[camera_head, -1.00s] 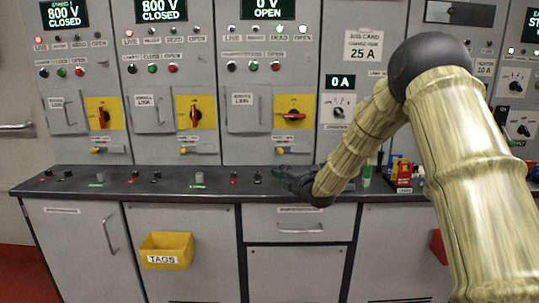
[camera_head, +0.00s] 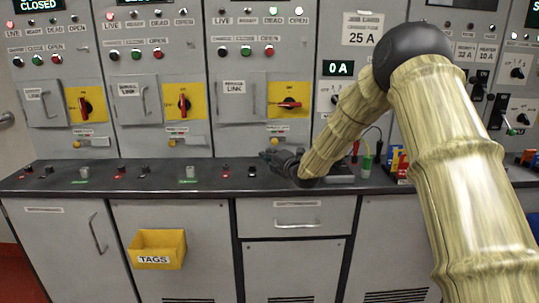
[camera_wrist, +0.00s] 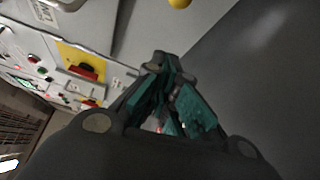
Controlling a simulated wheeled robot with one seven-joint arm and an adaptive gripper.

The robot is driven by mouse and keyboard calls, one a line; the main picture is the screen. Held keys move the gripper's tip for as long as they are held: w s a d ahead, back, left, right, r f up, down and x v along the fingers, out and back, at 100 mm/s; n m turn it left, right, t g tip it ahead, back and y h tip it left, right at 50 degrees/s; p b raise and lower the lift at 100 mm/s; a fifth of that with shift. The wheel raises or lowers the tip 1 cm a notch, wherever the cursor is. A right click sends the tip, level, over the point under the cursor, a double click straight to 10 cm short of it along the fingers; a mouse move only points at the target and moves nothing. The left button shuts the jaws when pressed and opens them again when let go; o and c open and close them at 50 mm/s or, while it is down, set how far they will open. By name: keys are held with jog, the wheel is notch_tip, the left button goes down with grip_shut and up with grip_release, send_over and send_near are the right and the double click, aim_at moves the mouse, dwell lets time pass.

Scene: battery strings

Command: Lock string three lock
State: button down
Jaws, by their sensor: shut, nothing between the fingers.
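The third string panel from the left has a red rotary handle (camera_head: 289,103) lying horizontal on a yellow plate. Below it is the string three lock, a small yellow knob (camera_head: 275,142) with a grey piece to its right. My gripper (camera_head: 268,156) is shut and empty, just below and in front of this lock in the head view. I cannot tell whether it touches. In the wrist view my gripper's teal-padded fingers (camera_wrist: 168,88) are together. A yellow knob (camera_wrist: 180,2) shows at the top edge there, apart from the fingers.
The dark counter ledge (camera_head: 150,180) runs below the panels, with several small knobs on it. A yellow TAGS bin (camera_head: 157,250) hangs in front. Left panels have vertical red handles (camera_head: 184,104). Colored items (camera_head: 397,160) stand on the counter at right.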

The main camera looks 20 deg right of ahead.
aim_at(274, 141)
jog(key=x, duration=0.8)
jog(key=d, duration=0.2)
jog(key=shift+s+d+r+p, duration=0.15)
jog(key=shift+d+r+p, duration=0.1)
jog(key=shift+d+p, duration=0.15)
jog(key=shift+d, duration=0.5)
jog(key=shift+d+r, duration=0.1)
jog(key=shift+s+d, duration=0.25)
jog(key=shift+d, duration=0.6)
jog(key=shift+s+d, duration=0.25)
jog(key=shift+d, duration=0.6)
